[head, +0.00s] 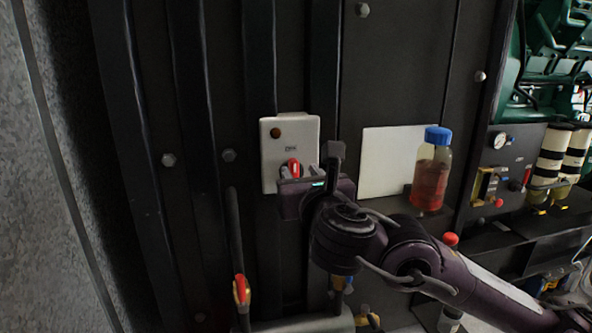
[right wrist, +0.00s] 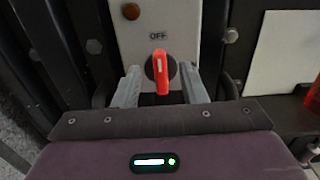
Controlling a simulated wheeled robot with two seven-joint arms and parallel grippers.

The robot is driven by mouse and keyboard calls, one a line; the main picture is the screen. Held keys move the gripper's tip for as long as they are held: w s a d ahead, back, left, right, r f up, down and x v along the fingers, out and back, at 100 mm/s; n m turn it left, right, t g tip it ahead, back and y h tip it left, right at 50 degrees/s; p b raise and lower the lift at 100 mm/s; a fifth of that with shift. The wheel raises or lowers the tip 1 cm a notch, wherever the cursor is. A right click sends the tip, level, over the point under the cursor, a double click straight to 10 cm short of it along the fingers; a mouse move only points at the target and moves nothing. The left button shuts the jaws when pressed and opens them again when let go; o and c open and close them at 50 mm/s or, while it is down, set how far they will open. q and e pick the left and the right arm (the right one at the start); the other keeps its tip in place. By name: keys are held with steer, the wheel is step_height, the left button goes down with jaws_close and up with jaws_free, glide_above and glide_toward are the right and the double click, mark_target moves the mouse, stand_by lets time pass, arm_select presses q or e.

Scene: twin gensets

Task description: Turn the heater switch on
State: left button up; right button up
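The heater switch is a red rotary handle (head: 293,166) on a pale grey box (head: 304,130) fixed to the dark ribbed panel. In the right wrist view the red handle (right wrist: 161,72) stands upright on a dark round base, below the label "OFF" (right wrist: 157,36). A brown round lamp (right wrist: 131,11) sits above and left of it. My right gripper (right wrist: 161,85) is open, with one grey finger on each side of the handle. Gaps show between the fingers and the handle. In the head view the right gripper (head: 303,172) partly covers the box's lower part. My left gripper is not in view.
A bottle of red liquid with a blue cap (head: 430,170) stands right of the box, before a blank white plate (head: 389,160). A red-and-yellow handle (head: 241,289) is at lower left. Gauges and cylinders (head: 555,152) are at far right.

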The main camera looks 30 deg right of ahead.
mark_target(295, 165)
steer(key=shift+b+x, duration=0.3)
steer(key=shift+x, duration=2)
steer(key=shift+c, duration=0.5)
jaws_close()
